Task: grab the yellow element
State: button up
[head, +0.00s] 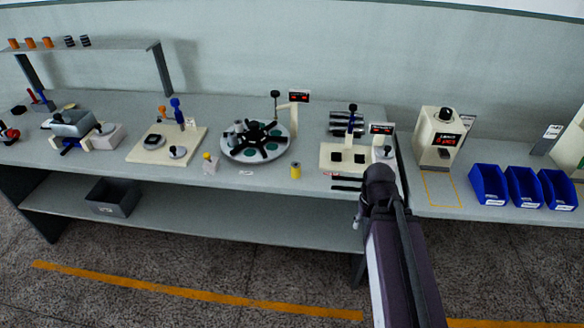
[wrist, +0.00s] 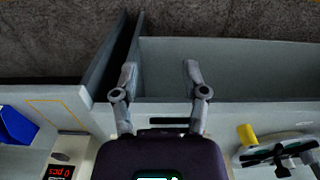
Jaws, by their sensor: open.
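The yellow element (head: 295,171) is a small upright yellow cylinder on the front edge of the bench, just right of the round spindle table. It also shows in the wrist view (wrist: 246,135), to the right of my gripper (wrist: 159,68). My gripper is open, its two fingers spread with nothing between them, and apart from the yellow element. In the head view my arm reaches up at the right, and its dark links hide the fingers.
The round spindle table (head: 257,143) stands behind and left of the yellow element. A small pale block (head: 211,164) with a yellow knob is further left. A cream plate with fixtures (head: 330,158) lies to the right. Blue bins (head: 489,185) stand far right.

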jog(key=shift+w+d, duration=0.25)
jog(key=shift+d, duration=0.1)
